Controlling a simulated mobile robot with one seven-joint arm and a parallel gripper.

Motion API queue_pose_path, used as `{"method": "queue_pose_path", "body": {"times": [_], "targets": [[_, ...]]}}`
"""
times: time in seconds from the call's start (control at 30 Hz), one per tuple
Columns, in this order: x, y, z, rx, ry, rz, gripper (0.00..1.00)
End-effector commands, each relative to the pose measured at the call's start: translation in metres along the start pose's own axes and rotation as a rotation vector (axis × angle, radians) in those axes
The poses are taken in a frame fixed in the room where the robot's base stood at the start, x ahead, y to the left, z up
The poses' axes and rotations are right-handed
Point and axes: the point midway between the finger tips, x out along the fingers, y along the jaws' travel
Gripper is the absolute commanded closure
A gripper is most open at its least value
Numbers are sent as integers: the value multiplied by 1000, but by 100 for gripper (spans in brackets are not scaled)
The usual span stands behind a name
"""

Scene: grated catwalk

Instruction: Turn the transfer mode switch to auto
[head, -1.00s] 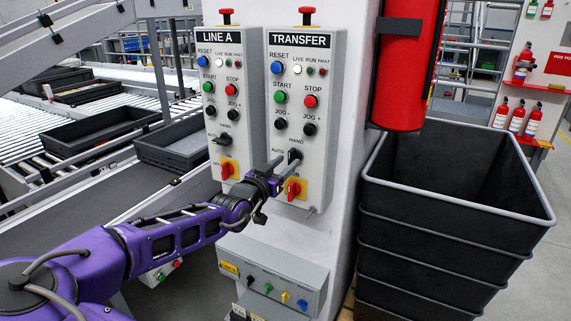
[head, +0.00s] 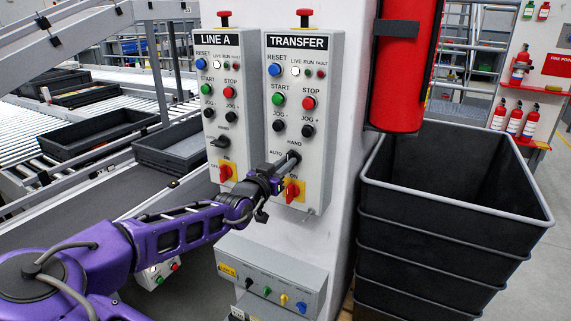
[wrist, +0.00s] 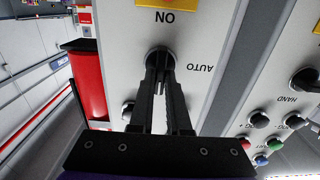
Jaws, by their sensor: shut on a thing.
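The TRANSFER panel (head: 319,140) is a grey box on a white column. Its black mode switch (head: 295,156) sits below the HAND label, with AUTO to its left. My gripper (head: 288,162) reaches it from the lower left, its fingers shut on the switch. In the wrist view the panel is upside down, and the switch (wrist: 160,58) shows at the tips of my gripper (wrist: 161,76). AUTO reads to the right there; HAND is hidden behind the gripper. I cannot tell exactly which way the switch points.
A red rotary handle (head: 291,190) is just below the switch. The LINE A panel (head: 211,130) with its own black switch (head: 220,141) stands left. Black stacked bins (head: 455,205) and a red cylinder (head: 405,85) are on the right. A lower control box (head: 272,280) sits below.

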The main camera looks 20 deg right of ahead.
Motion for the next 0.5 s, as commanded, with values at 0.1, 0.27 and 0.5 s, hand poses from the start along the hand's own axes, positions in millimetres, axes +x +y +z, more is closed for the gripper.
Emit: {"method": "queue_pose_path", "body": {"times": [0.1,0.27,0.5], "targets": [[0,0,0,-6,0,0,100],[0,0,-2,-41,0,1,100],[0,-1,-3,-181,1,1,100]]}}
